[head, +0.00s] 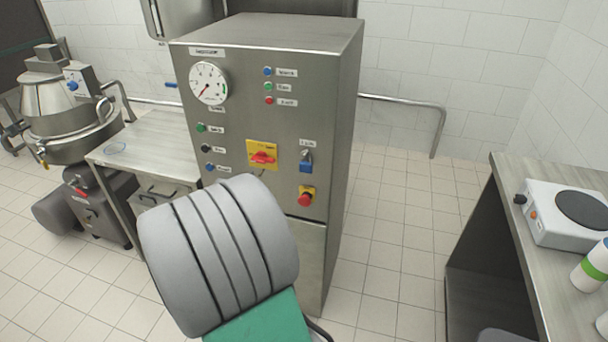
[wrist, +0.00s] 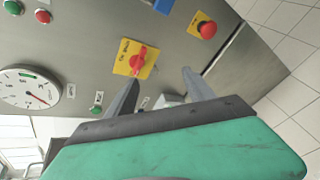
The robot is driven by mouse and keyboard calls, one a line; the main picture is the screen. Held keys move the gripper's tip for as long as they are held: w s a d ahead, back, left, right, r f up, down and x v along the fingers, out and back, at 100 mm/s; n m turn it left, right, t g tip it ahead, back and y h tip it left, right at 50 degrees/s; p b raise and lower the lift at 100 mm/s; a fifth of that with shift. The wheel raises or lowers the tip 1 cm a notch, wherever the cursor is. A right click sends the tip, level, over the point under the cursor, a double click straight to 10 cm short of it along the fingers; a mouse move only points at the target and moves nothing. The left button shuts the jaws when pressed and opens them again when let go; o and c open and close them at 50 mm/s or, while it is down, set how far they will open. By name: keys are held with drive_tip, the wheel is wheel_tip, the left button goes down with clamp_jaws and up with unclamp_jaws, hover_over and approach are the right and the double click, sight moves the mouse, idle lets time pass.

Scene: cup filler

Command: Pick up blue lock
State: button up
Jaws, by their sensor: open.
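The blue lock (head: 306,165) is a small padlock mounted on the front of the steel cabinet, right of the red-and-yellow rotary switch (head: 263,156) and above the red emergency button (head: 306,197). In the wrist view only a blue part of the lock (wrist: 163,5) shows at the top edge, the rest cut off. My gripper (wrist: 160,76) is open and empty, its two fingers pointing at the panel below the lock in that picture. The fingers are apart from the lock. In the head view my arm hides the fingers.
The steel cabinet (head: 334,130) carries a gauge (head: 208,83) and several buttons. A steel table (head: 150,135) and a mixing kettle (head: 55,105) stand left. At right, a counter (head: 535,255) holds a hot plate (head: 570,215). Tiled floor (head: 395,240) is clear between cabinet and counter.

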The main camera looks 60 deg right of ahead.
sight(305, 165)
drive_tip(key=s+d+n+h, duration=0.1)
drive_tip(key=s+d+n, duration=0.1)
drive_tip(key=d, duration=0.3)
drive_tip(key=s+d+n+h, duration=0.2)
drive_tip(key=d+n, duration=0.2)
drive_tip(key=d, duration=0.1)
drive_tip(key=s+d+n+h, duration=0.1)
drive_tip(key=s+d+n, duration=0.2)
drive_tip(key=d, duration=0.2)
drive_tip(key=shift+f+g+p, duration=0.25)
drive_tip(key=shift+g+p, duration=0.15)
drive_tip(key=shift+w+d+f, duration=0.1)
drive_tip(key=shift+w+d, duration=0.05)
drive_tip(key=shift+d, duration=0.25)
drive_tip(key=shift+c, duration=0.5)
clamp_jaws()
